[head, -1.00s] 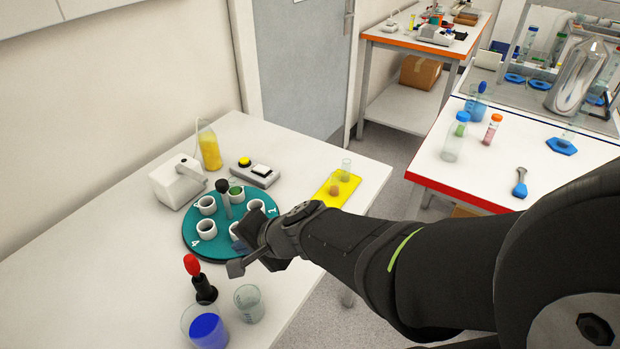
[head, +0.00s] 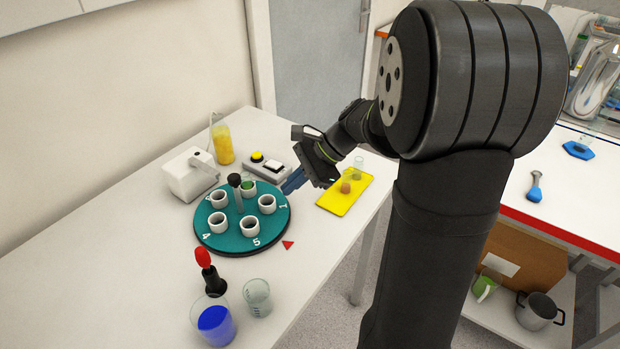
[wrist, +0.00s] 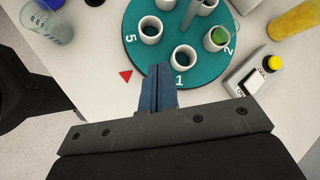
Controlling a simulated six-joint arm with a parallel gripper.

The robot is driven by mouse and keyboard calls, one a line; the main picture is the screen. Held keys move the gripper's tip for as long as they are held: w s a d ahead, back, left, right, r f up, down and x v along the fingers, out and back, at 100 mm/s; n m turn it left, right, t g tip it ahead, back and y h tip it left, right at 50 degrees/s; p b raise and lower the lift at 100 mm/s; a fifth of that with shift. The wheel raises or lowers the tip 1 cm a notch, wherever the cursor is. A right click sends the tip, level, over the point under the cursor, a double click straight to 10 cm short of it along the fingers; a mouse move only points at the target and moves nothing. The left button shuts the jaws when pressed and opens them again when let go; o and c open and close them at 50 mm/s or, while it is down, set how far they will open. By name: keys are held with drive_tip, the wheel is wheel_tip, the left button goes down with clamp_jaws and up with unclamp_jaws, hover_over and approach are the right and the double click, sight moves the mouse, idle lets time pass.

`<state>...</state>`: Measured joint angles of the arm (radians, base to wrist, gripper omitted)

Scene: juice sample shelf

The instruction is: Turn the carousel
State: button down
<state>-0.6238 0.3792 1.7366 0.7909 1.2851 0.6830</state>
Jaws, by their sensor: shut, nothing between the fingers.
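The teal carousel (head: 230,243) sits on the white table, with white cups around its rim and a black-knobbed post (head: 236,190) near its middle. One cup (head: 248,187) holds something green. The carousel also shows in the wrist view (wrist: 206,72). My gripper (head: 290,186) is at its right edge in the head view, blue fingers shut and empty. In the wrist view the fingertips (wrist: 157,68) lie over the rim beside number 1; I cannot tell whether they touch it. A red triangle (head: 288,245) marks the table between numbers 5 and 1.
A white device (head: 190,176), a yellow bottle (head: 223,144) and a button box (head: 266,166) stand behind the carousel. A yellow mat (head: 338,200) lies to the right. A red-topped black tool (head: 210,275) and beakers (head: 215,325) (head: 257,298) stand in front.

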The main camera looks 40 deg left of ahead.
drive_tip(key=m+g+h, duration=0.1)
drive_tip(key=m, duration=0.1)
approach(271, 225)
drive_tip(key=x, duration=0.4)
drive_tip(key=shift+w+a+f, duration=0.25)
drive_tip(key=shift+w+f, duration=0.05)
drive_tip(key=shift+s+a+r, duration=0.1)
drive_tip(key=shift+s+a, duration=0.25)
drive_tip(key=shift+s, duration=0.2)
drive_tip(key=shift+s+a+r, duration=0.1)
drive_tip(key=shift+s+a, duration=0.25)
drive_tip(key=shift+s, duration=0.15)
drive_tip(key=shift+s+a, duration=0.3)
drive_tip(key=shift+s, duration=0.2)
drive_tip(key=shift+s+m, duration=0.45)
drive_tip(key=shift+m, duration=0.05)
